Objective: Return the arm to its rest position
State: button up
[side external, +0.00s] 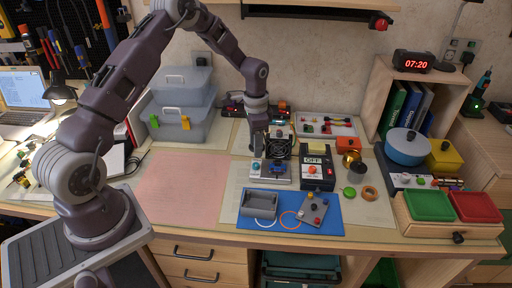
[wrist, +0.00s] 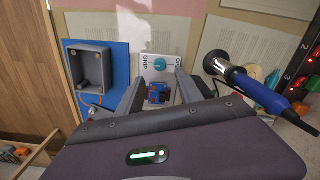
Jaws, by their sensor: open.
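My gripper (side external: 259,150) hangs over the middle of the workbench in the side external view, fingers pointing down, above a small device with a teal knob (side external: 256,167). In the wrist view my gripper (wrist: 159,92) has its two dark fingers apart. A small blue part (wrist: 158,94) shows between them and looks unheld. Beyond it is a white panel marked "GRIP" (wrist: 146,67) with a teal knob (wrist: 160,64). I cannot tell whether the fingertips touch the device. The arm is bent in a high arch from its base at the left.
A blue mat (side external: 330,222) holds a grey open box (side external: 260,204) and a grey plate with knobs (side external: 312,209). A black box marked "OFF" (side external: 315,172) stands close right. In the wrist view a blue-handled tool (wrist: 255,90) lies right of the fingers. A pink sheet (side external: 185,187) leaves clear room left.

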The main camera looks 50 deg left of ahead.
jog(key=s+d+r+n+t+y, duration=0.1)
jog(key=s+d+r, duration=0.25)
jog(key=r, duration=0.65)
jog(key=s+d+r+n+t, duration=0.1)
jog(key=s+d+r, duration=0.25)
jog(key=r, duration=0.65)
jog(key=s+d+r+n+t, duration=0.1)
jog(key=s+d+r, duration=0.2)
jog(key=s, duration=0.8)
jog(key=s+d+r+n+t+h, duration=0.1)
jog(key=s+d+r+n+t, duration=0.1)
jog(key=s, duration=1)
notch_tip(320, 180, up, 2)
jog(key=shift+d+r+t, duration=0.1)
jog(key=shift+d+t, duration=0.2)
jog(key=shift+d, duration=0.3)
jog(key=shift+s, duration=0.1)
